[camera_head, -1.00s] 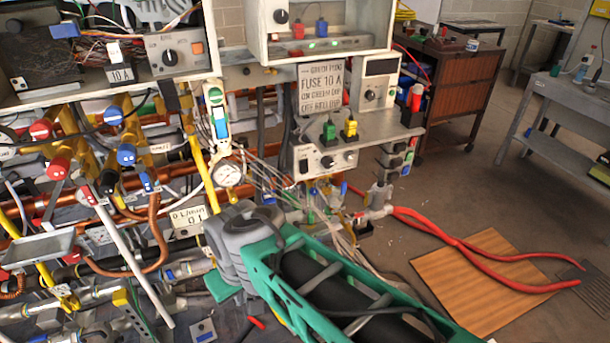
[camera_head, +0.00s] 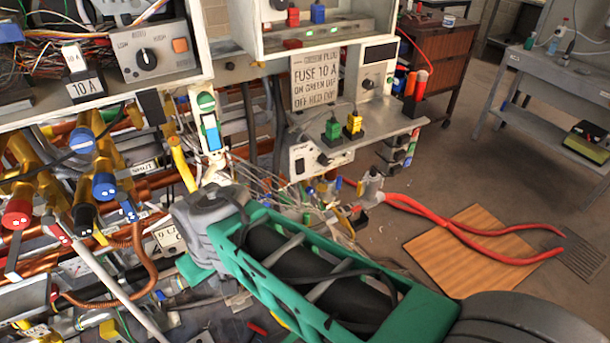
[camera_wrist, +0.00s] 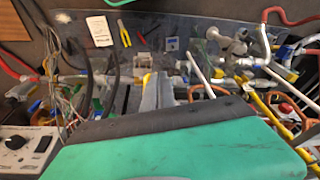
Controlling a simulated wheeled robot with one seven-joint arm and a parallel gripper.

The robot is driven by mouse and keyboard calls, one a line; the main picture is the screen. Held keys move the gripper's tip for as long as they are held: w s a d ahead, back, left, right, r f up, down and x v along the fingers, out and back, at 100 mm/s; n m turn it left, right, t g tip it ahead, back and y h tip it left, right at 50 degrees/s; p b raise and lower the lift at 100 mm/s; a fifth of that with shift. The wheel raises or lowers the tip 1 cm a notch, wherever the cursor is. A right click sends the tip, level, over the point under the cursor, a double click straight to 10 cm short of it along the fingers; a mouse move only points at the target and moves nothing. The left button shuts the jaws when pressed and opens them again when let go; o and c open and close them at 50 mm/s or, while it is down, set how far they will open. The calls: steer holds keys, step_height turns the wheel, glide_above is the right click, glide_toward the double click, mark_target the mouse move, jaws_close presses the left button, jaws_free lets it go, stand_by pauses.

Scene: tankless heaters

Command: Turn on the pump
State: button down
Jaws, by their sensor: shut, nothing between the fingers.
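No part in view is clearly labelled as the pump. A sign (camera_head: 316,82) reading "FUSE 10 A", with smaller lines about green and red, stands behind a grey shelf. A green plug (camera_head: 332,129) and a yellow plug (camera_head: 354,124) sit upright on that shelf. A tall white switch unit with a blue rocker (camera_head: 211,133) and a green top hangs left of the sign. My gripper (camera_wrist: 158,90) is shut and empty in the wrist view, above pipes and a clear plate. In the head view its grey end is below the switch unit; its fingertips are hidden.
A control box (camera_head: 155,50) with a LOW-HIGH knob and an orange button is at upper left. Copper pipes and coloured valves crowd the left.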

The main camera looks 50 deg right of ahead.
steer(key=w+d+f+m+t+b, duration=0.25)
steer(key=d+m, duration=0.35)
steer(key=d, duration=0.3)
steer(key=w+d+f+m+t+b, duration=0.1)
steer(key=w+d+f+m+t, duration=0.25)
steer(key=d, duration=0.55)
steer(key=s+d+r+m+t+h, duration=0.2)
steer(key=d+m, duration=0.4)
steer(key=d, duration=0.3)
steer(key=s+d+r+m+t+h, duration=0.2)
steer(key=s+d+r+m, duration=0.1)
steer(key=d+m, duration=0.3)
steer(key=s+d+b, duration=0.1)
steer(key=d, duration=0.1)
steer(key=shift+s+d, duration=0.3)
steer(key=shift+d, duration=0.05)
steer(key=shift+w, duration=0.1)
glide_toward(302, 173)
steer(key=x, duration=0.6)
steer(key=shift+w+f+b, duration=0.1)
steer(key=shift+w+b, duration=0.15)
steer(key=shift+b, duration=0.05)
